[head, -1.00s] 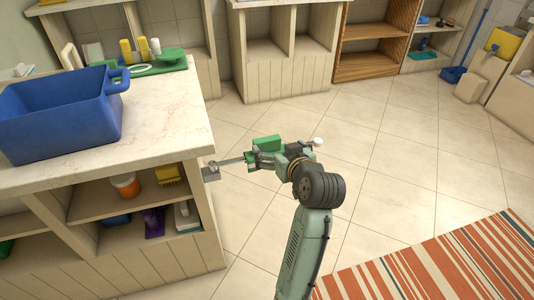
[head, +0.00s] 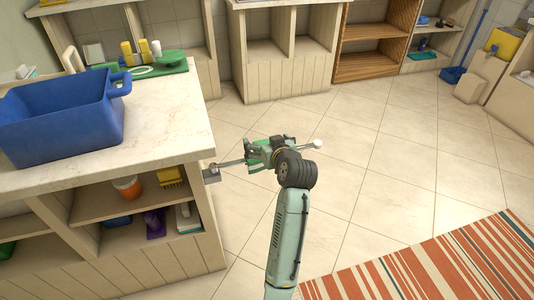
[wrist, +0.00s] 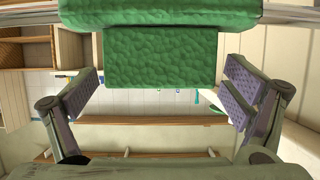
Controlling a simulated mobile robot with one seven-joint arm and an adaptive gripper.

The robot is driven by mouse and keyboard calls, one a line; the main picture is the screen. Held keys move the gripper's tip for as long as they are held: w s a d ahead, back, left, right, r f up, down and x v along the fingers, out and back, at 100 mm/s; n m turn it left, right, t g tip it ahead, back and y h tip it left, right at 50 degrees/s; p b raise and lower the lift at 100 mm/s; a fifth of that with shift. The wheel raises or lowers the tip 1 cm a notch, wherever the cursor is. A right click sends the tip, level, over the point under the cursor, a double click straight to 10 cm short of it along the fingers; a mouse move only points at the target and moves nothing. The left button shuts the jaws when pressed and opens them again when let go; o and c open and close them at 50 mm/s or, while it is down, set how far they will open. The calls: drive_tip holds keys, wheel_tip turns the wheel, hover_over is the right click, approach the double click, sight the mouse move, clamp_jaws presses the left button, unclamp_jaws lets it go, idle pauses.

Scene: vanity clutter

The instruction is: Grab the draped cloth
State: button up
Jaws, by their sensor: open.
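The green cloth (wrist: 180,57) has a bumpy texture and hangs over a thin metal rail at the top of the wrist view. Its lower edge hangs between my spread fingers. In the head view the cloth (head: 254,158) shows only in part, because my wrist covers much of it. My gripper (wrist: 166,97) is open, with one pad at the left and one at the right, and a visible gap between the cloth and each pad. In the head view my gripper (head: 268,148) is at the rail, over the cloth.
The rail (head: 230,162) sticks out from the counter side and ends in a white knob (head: 318,144). The counter (head: 165,125) at the left holds a blue bin (head: 62,125). A striped rug (head: 430,268) lies at the lower right. The tiled floor beyond the rail is clear.

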drive_tip(key=shift+c, duration=0.6)
drive_tip(key=c, duration=1.2)
drive_tip(key=shift+o, duration=0.2)
